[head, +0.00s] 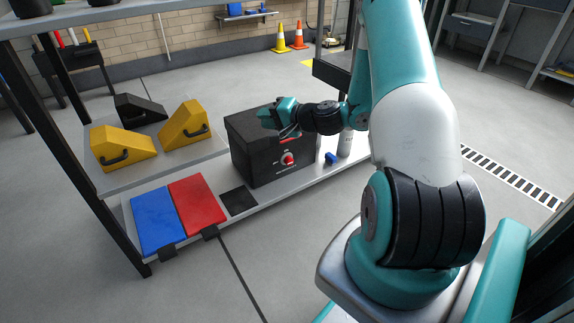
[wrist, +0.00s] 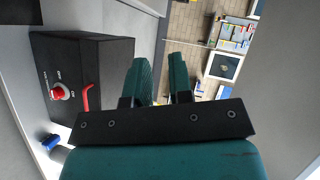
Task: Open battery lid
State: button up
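The black battery box (head: 262,165) stands closed on the low shelf in the head view, with a red knob (head: 287,159) on its front. My gripper (head: 275,115) is above the box's top; the arm hides part of the lid. In the wrist view the battery box (wrist: 105,62) is at left, turned sideways, with the red knob (wrist: 58,92) and a curved red piece (wrist: 87,98) on it. My gripper (wrist: 160,66) shows there with two teal fingers apart and nothing between them. Contact with the lid cannot be told.
Red (head: 197,201) and blue (head: 157,216) panels and a small black square (head: 239,201) lie left of the box. Yellow wedges (head: 185,125) stand on the shelf behind. A grey cylinder (head: 345,144) and blue object (head: 331,157) are right of the box.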

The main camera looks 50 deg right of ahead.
jog(key=s+d+f+m+h+b, duration=0.3)
jog(key=d+f+m+h+b, duration=0.1)
jog(key=d+f, duration=0.4)
jog(key=s+d+f+m+h+b, duration=0.35)
jog(key=d+f, duration=0.25)
jog(key=f, duration=0.4)
send_near(287, 140)
jog(key=f+x, duration=0.1)
jog(key=x, duration=0.9)
jog(key=shift+w+d+r+m+t+h+b, duration=0.15)
jog(key=shift+r+m+t+h+b, duration=0.15)
jog(key=shift+m+t+b, duration=0.1)
grip_shut()
